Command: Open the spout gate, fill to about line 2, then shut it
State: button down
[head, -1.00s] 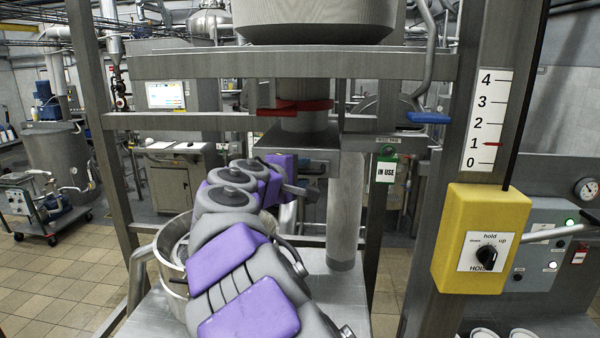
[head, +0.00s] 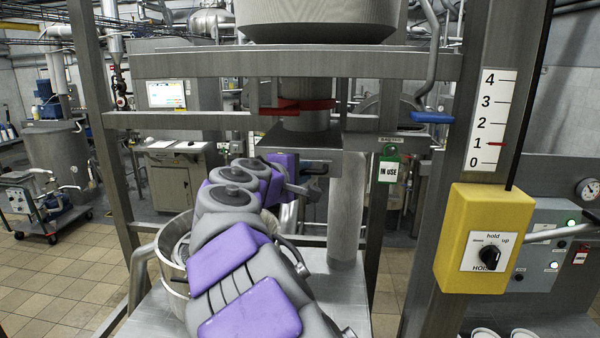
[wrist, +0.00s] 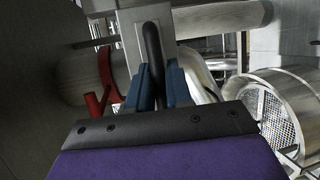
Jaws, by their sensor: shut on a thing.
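My gripper (wrist: 160,88) is shut on the black handle (wrist: 152,45) of the spout gate; its blue fingers sit either side of the bar. The gate's grey plate (wrist: 131,38) shows behind the handle in the wrist view. In the head view my gripper (head: 314,178) is beside the spout (head: 305,119), below the hopper (head: 315,18), with the grip partly hidden. The level scale (head: 492,120) runs from 0 to 4, and its red pointer (head: 496,145) is at about 1. The pot (head: 174,251) stands below, partly hidden by my arm; its perforated inside shows in the wrist view (wrist: 265,105).
A red lever (head: 292,106) is on the spout above the gate. A blue handle (head: 431,117) is at right. A yellow control box (head: 483,240) with a black knob hangs on the right post. An "IN USE" tag (head: 388,172) hangs behind. Frame posts stand both sides.

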jog(key=s, duration=0.4)
jog(key=shift+f+b, duration=0.25)
jog(key=shift+b, duration=0.1)
jog(key=c, duration=1.1)
grip_release()
jog(key=shift+w+d, duration=0.15)
jog(key=shift+w, duration=0.1)
jog(key=shift+r, duration=0.1)
jog(key=shift+s, duration=0.2)
